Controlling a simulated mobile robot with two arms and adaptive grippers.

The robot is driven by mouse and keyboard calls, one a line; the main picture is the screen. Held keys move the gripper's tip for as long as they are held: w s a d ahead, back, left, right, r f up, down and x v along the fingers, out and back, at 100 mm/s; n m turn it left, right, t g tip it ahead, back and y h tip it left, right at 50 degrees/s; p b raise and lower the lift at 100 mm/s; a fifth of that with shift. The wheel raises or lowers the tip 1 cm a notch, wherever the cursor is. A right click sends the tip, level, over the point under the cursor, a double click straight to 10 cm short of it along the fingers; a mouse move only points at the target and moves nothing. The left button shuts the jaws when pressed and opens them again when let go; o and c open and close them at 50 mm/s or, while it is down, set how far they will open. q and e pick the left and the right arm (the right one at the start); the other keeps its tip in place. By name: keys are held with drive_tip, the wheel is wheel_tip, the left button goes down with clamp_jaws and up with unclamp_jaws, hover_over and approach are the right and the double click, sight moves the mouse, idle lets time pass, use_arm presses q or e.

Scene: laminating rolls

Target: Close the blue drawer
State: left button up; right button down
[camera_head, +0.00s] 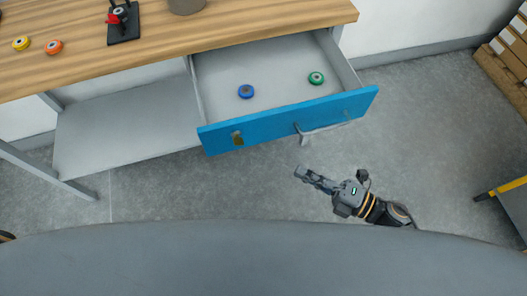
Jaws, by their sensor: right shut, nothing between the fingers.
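The blue drawer (270,127) under the wooden table stands pulled out, and its inside is in view. A grey bar handle (322,128) runs across the right half of its front. A blue roll (246,91) and a green roll (316,78) lie inside on the drawer floor. My right gripper (301,172) is in front of the drawer, below the handle in the picture, and appears apart from it. It is shut and empty, pointing to the upper left. My left gripper is not in view.
The wooden table (240,22) carries a yellow roll (21,43), an orange roll (53,47), a black stand with a red part (122,20) and a grey round container (186,5). A grey lower shelf (125,120) is left of the drawer. A pallet (505,58) stands at right.

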drive_tip(key=x, duration=0.4)
drive_tip(key=w+p+x, duration=0.1)
drive_tip(key=x, duration=0.3)
drive_tip(key=p+x, duration=0.1)
drive_tip(key=x, duration=0.3)
drive_tip(key=shift+w+d+r, duration=0.25)
drive_tip(key=shift+w, duration=0.15)
drive_tip(key=shift+w+a, duration=0.15)
drive_tip(key=shift+w, duration=0.2)
drive_tip(key=shift+w, duration=0.1)
